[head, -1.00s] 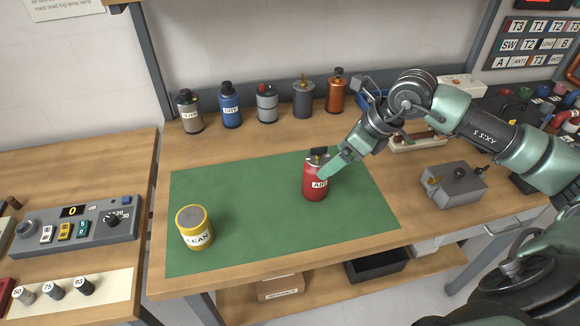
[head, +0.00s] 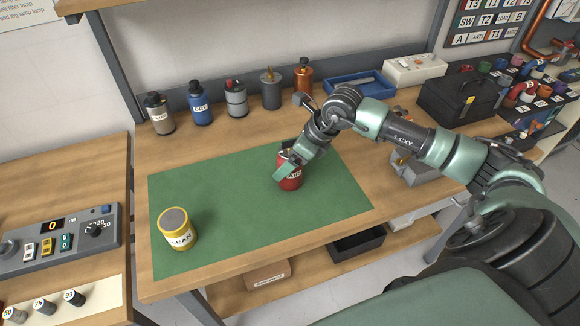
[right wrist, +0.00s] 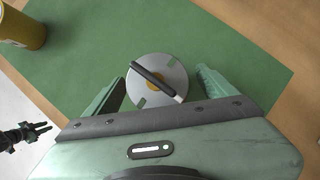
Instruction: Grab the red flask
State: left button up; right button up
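The red flask (head: 291,183), with a white label, stands upright on the green mat (head: 215,215). My right gripper (head: 287,165) reaches down to it from the right and partly covers it. In the right wrist view the flask's round grey top (right wrist: 158,82), with a black handle, lies between the two green fingers of my right gripper (right wrist: 160,92). The fingers are apart, with a gap to the top on each side. A small dark gripper (right wrist: 28,134) at the left edge of that view looks like my left one; its opening is too small to judge.
A yellow can (head: 178,232) stands on the mat's left part. Several bottles, including a blue one (head: 200,105) and a copper one (head: 302,80), line the bench's back. A grey box (head: 420,165) sits right of the mat. The mat between can and flask is clear.

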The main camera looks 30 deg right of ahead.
jog(key=c, duration=1.5)
jog(key=shift+w, duration=0.1)
grip_shut()
jog(key=shift+r, duration=0.15)
